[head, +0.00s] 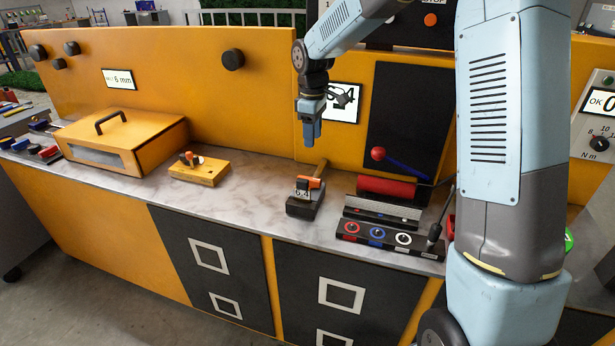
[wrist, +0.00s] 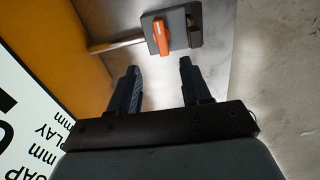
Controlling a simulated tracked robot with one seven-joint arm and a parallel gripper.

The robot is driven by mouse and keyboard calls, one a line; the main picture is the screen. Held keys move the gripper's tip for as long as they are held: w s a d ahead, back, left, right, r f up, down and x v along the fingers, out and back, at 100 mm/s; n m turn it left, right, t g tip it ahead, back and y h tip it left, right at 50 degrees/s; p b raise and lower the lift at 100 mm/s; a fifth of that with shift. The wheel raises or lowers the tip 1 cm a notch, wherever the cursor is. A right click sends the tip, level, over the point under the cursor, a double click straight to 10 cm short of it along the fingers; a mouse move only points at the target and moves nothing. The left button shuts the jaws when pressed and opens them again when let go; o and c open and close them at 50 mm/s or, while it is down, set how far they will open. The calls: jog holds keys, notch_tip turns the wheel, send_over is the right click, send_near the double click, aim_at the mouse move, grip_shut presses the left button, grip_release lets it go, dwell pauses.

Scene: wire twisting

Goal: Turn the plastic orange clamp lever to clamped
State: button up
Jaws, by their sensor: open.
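The orange clamp lever (head: 307,182) sits on top of a grey and black clamp block (head: 304,206) on the marble-look worktop, in the middle of the head view. In the wrist view the lever (wrist: 162,37) shows from above, lying across the clamp block (wrist: 181,20), with a rod running from the block toward the orange back panel. My gripper (head: 311,134) hangs above the worktop, behind the clamp block and clear of it. In the wrist view its two fingers (wrist: 158,70) are apart with nothing between them, and the lever lies beyond the fingertips.
Right of the clamp stand a dark panel with several coloured knobs (head: 378,236) and a red roller (head: 387,187). A small orange block with its own orange lever (head: 199,171) and an orange box (head: 125,140) stand to the left. The worktop (head: 250,185) is bare just left of the clamp.

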aim_at(309, 177)
jog(key=f, duration=1)
jog(key=a+f, duration=0.1)
jog(key=f, duration=0.4)
jog(key=shift+w, duration=0.4)
jog(key=shift+c, duration=0.5)
jog(key=shift+r, duration=0.1)
grip_shut()
